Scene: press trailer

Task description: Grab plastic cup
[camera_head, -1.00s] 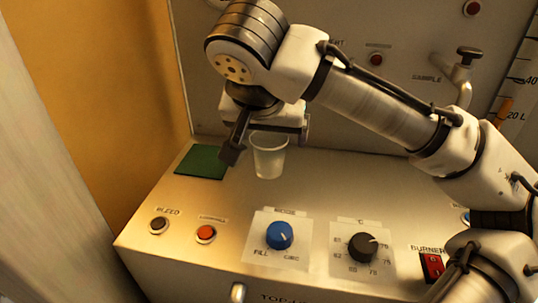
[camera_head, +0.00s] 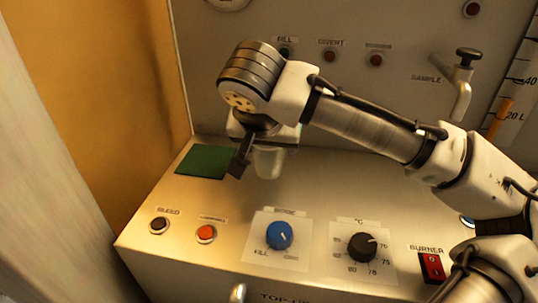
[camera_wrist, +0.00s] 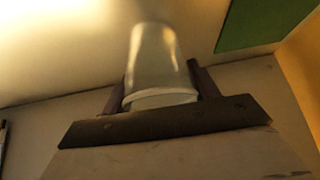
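The plastic cup (camera_head: 268,162) is small, pale and translucent. It appears upright at the back of the sloped metal panel, just right of the green square. My gripper (camera_head: 262,158) points down over it, with one dark finger on the cup's left side and the other finger mostly hidden. In the wrist view the cup (camera_wrist: 155,65) sits between the two dark fingers (camera_wrist: 158,88), its rim close to the palm. The fingers are very near the cup walls. I cannot tell whether they press on it or whether the cup is lifted.
The green square (camera_head: 204,162) lies left of the cup. In front are the red button (camera_head: 206,233), the bleed button (camera_head: 159,225), the blue knob (camera_head: 279,235), the black knob (camera_head: 362,247) and the red burner switch (camera_head: 432,266). The upright panel with the sample tap (camera_head: 462,85) stands behind.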

